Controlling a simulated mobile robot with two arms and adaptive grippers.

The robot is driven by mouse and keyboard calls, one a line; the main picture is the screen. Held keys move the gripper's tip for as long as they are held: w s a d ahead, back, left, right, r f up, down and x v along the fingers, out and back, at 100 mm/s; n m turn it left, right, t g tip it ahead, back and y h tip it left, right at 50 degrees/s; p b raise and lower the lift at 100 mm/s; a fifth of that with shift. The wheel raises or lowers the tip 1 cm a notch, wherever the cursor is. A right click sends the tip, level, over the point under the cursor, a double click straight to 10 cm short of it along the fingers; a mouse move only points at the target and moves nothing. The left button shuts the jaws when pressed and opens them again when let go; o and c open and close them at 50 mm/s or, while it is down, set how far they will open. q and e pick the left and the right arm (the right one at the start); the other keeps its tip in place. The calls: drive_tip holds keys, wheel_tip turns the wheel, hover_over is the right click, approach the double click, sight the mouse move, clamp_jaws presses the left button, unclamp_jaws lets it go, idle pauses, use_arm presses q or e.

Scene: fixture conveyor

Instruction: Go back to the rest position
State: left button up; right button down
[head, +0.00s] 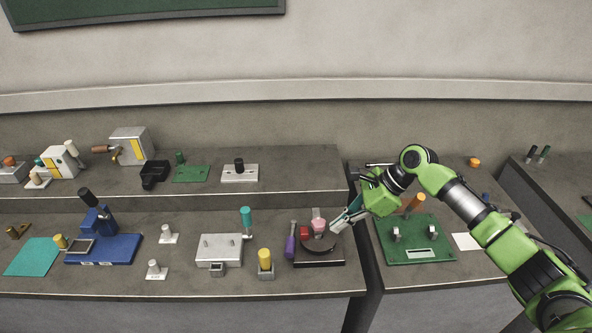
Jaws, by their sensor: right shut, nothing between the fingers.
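My right arm comes in from the right, green and silver. Its gripper (339,223) is shut and empty. It points down and to the left, above the right end of the left bench, by the black fixture (322,262) with red and pink parts. I cannot tell whether it touches that fixture. My left arm and gripper do not show.
The left bench (110,284) carries a blue press (104,247), a grey block (218,249), a yellow-topped peg (265,260) and a teal-handled tool (246,218). A green board (412,251) lies on the right bench under my arm. A raised shelf (300,170) runs behind.

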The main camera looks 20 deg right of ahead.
drive_tip(key=s+a+f+n+h, duration=0.2)
drive_tip(key=s+a+f+n, duration=1.1)
drive_tip(key=s, duration=0.3)
drive_tip(key=s+d+r+n+t+h, duration=0.1)
drive_tip(key=s+d+n+h, duration=0.1)
drive_tip(key=s+d+n, duration=0.4)
drive_tip(key=s+d+r+n+h, duration=0.1)
drive_tip(key=s+r+n+h, duration=0.2)
drive_tip(key=s, duration=0.5)
wheel_tip(320, 180, down, 30)
drive_tip(key=s+n+g+b, duration=0.1)
drive_tip(key=n+b, duration=0.1)
drive_tip(key=b, duration=0.2)
drive_tip(key=s+d+f+g+b, duration=0.1)
drive_tip(key=s+d+f+b, duration=0.2)
drive_tip(key=s+f, duration=1.4)
wheel_tip(320, 180, down, 4)
drive_tip(key=shift+s+d, duration=0.15)
drive_tip(key=shift+s, duration=0.15)
